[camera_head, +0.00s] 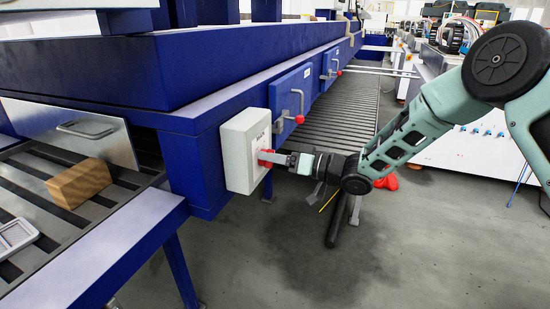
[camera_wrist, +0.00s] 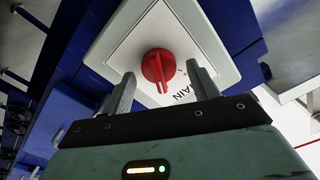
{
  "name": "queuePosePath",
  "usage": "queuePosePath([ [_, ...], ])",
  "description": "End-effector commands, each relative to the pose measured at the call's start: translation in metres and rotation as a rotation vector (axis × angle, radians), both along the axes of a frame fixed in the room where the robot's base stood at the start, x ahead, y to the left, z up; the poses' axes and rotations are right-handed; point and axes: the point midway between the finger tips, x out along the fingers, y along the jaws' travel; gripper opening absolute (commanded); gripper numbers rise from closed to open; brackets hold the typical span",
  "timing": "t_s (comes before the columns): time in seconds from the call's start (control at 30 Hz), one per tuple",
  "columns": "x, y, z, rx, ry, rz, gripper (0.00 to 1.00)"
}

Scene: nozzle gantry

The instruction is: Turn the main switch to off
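The main switch is a red rotary knob (camera_wrist: 158,66) on a pale grey box with lettering ending in "AIN". The box (camera_head: 241,150) is fixed to the blue machine frame in the head view. In the head view the red knob (camera_head: 266,157) is partly hidden by my gripper (camera_head: 275,158). In the wrist view my gripper (camera_wrist: 162,88) is open, with one finger on each side of the knob. A gap shows between each finger and the knob there. I cannot tell whether the fingertips reach as deep as the knob.
Blue panels with lever handles (camera_head: 297,105) sit on the frame beyond the box. A roller conveyor (camera_head: 335,110) runs behind my gripper. At the left, a brown block (camera_head: 79,183) and a grey tray (camera_head: 16,236) lie on a conveyor.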

Motion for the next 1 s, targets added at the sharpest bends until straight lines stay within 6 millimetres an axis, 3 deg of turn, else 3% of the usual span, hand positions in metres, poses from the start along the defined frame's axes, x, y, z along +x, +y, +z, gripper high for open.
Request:
queuePosePath([
  [0.03, 0.0, -0.0002, -0.0001, 0.0, 0.0, 0.0, 0.48],
  [0.17, -0.0001, -0.0003, 0.0001, 0.0, 0.0, 0.0, 0.15],
  [0.57, -0.0004, -0.0003, -0.0018, -0.019, -0.052, 0.0, 0.15],
  [1.0, -0.0023, 0.0004, -0.005, -0.136, -0.372, 0.0, 0.15],
])
